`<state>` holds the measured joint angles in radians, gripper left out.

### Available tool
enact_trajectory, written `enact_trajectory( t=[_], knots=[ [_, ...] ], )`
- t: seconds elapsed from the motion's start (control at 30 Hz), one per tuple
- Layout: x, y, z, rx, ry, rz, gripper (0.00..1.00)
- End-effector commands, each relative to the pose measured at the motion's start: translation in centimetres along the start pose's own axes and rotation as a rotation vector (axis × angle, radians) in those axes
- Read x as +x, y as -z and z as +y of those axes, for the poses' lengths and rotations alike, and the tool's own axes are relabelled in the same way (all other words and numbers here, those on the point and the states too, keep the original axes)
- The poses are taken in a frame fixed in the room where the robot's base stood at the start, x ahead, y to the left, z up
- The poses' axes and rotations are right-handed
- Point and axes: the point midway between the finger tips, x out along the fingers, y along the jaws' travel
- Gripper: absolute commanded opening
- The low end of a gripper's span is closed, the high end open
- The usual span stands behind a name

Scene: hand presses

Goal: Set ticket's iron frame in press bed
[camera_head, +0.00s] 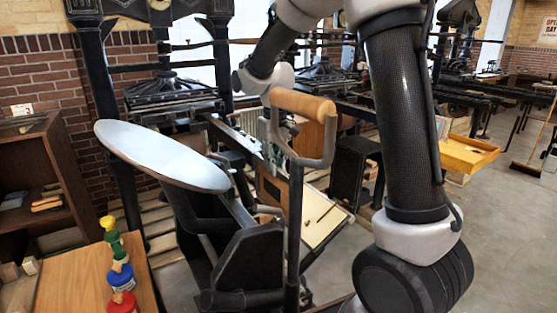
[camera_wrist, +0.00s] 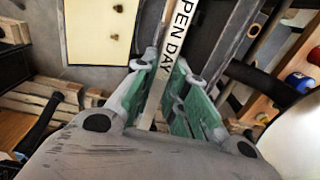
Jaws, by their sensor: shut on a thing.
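My gripper (camera_wrist: 165,65) is shut on a thin iron frame seen nearly edge-on in the wrist view.
A wooden surface (camera_head: 80,270) at lower left holds several coloured bottles (camera_head: 122,277). A cream board (camera_head: 322,215) lies behind the lever. A brown shelf (camera_head: 35,180) stands at left, larger presses (camera_head: 170,90) behind. A yellow tray (camera_head: 465,153) is at right, with open floor nearby.

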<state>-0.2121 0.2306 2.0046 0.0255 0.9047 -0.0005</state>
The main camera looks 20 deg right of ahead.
Motion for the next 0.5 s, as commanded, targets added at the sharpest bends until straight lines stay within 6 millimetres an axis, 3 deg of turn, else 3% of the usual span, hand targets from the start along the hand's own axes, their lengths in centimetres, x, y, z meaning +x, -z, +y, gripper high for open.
enact_trajectory(
  t=[0.5],
  knots=[
    [2.6,0.1,-3.3,-0.001,0.0,0.0,0.0]
  ],
)
